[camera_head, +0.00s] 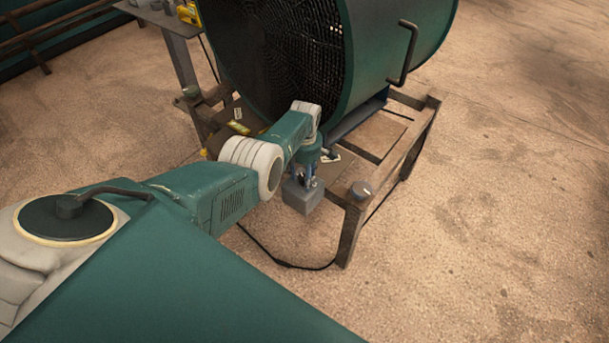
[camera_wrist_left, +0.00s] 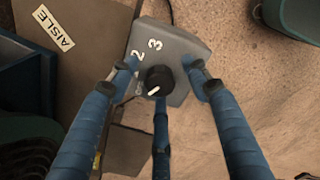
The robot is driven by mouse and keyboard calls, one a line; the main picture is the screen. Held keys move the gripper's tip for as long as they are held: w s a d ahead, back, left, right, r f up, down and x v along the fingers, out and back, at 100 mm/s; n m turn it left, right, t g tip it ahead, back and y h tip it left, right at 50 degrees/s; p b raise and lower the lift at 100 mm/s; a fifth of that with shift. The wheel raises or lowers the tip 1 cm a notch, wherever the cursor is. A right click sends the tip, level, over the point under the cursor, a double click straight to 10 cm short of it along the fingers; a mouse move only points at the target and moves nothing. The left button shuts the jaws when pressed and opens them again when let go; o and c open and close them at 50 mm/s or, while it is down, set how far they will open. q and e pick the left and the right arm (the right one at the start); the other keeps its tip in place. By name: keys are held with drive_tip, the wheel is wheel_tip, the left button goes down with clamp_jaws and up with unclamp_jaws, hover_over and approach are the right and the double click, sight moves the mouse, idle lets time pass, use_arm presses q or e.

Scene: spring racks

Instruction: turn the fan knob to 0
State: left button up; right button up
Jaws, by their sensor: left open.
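The fan knob (camera_wrist_left: 159,80) is black with a white pointer line, on a grey control box (camera_wrist_left: 183,50). The pointer is aimed to the lower left in the left wrist view. The numerals 2 and 3 show above the knob; the other markings are partly hidden by a finger. My left gripper (camera_head: 307,178) is over the grey box (camera_head: 303,198) at the front of the fan stand. In the left wrist view its blue fingers (camera_wrist_left: 162,105) are spread around the knob, open and holding nothing. I cannot tell whether any finger touches the box. My right gripper is out of view.
The large green drum fan (camera_head: 393,45) stands on a wooden frame (camera_head: 352,222). A small round grey-blue piece (camera_head: 361,190) sits on the frame's near corner. A black cable (camera_head: 285,263) lies on the floor. The floor at right (camera_head: 510,200) is clear.

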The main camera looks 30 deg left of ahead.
use_arm(q)
drive_tip(key=shift+a, duration=0.1)
drive_tip(key=shift+r, duration=0.8)
wheel_tip(320, 180, up, 10)
drive_tip(key=shift+d+r, duration=0.2)
drive_tip(key=shift+d, duration=0.05)
drive_tip(key=shift+s, duration=0.1)
